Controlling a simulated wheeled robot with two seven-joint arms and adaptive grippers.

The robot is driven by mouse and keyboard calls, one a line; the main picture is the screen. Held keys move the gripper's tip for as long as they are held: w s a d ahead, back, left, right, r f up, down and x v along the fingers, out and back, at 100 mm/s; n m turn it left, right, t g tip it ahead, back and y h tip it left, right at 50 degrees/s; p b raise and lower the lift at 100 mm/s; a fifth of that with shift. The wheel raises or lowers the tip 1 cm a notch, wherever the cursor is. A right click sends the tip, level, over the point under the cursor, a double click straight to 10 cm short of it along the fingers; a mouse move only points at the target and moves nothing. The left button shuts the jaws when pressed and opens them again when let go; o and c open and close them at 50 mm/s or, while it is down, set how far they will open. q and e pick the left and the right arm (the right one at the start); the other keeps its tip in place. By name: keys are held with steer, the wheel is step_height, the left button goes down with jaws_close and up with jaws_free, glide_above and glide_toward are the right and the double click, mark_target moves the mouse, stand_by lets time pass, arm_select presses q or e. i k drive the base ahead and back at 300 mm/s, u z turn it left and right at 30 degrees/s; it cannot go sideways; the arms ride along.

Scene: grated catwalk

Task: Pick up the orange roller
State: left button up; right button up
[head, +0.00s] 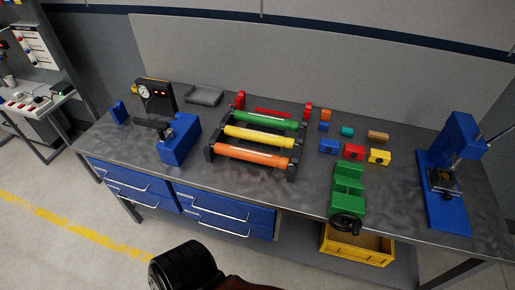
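The orange roller (251,157) lies in the front place of a dark rack (292,172) on the workbench. It is a long cylinder running left to right, and its ends sit at the rack's side pieces. A yellow roller (258,137) lies behind it and a green roller (267,120) behind that, roughly parallel. The orange roller's front side is unobstructed. Neither of my grippers is in view.
A blue vise (180,140) stands left of the rack and a green vise (348,186) right of it. Small colored blocks lie beyond the green vise. A blue press (448,185) stands far right. A yellow crate (357,246) sits below the bench.

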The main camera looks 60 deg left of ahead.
mark_target(263, 159)
steer(key=u, duration=0.55)
steer(key=i, duration=0.85)
steer(key=u, duration=0.8)
